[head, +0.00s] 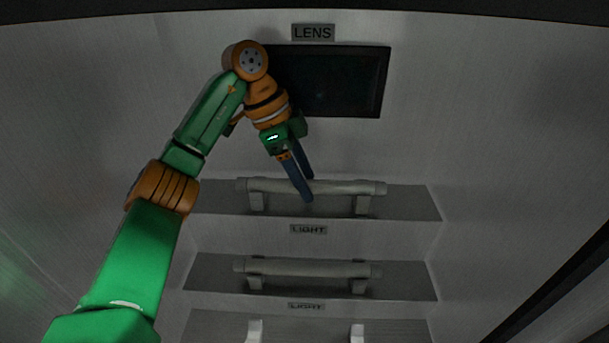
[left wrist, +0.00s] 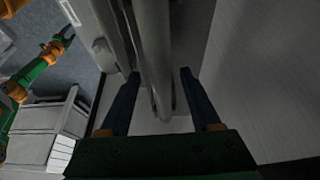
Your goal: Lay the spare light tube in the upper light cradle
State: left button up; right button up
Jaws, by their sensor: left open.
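A pale grey light tube (head: 338,187) lies level across the two posts of the upper light cradle (head: 256,203), on the shelf above the upper LIGHT label. My left gripper (head: 309,188) reaches down to it from above, its dark blue fingers open at the middle of the tube. In the left wrist view the tube (left wrist: 155,50) runs between the spread fingers of the left gripper (left wrist: 160,88), with a gap on each side. A second tube (head: 310,269) lies in the lower light cradle (head: 254,282).
A dark lens window (head: 345,85) under a LENS label (head: 313,32) is just above and behind my left wrist. Below the lower light, a third shelf (head: 305,326) has two bare posts. The wall at the right is clear.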

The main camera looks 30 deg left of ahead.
pick_arm(q)
jog(key=shift+v, duration=3.85)
jog(key=shift+f, duration=0.1)
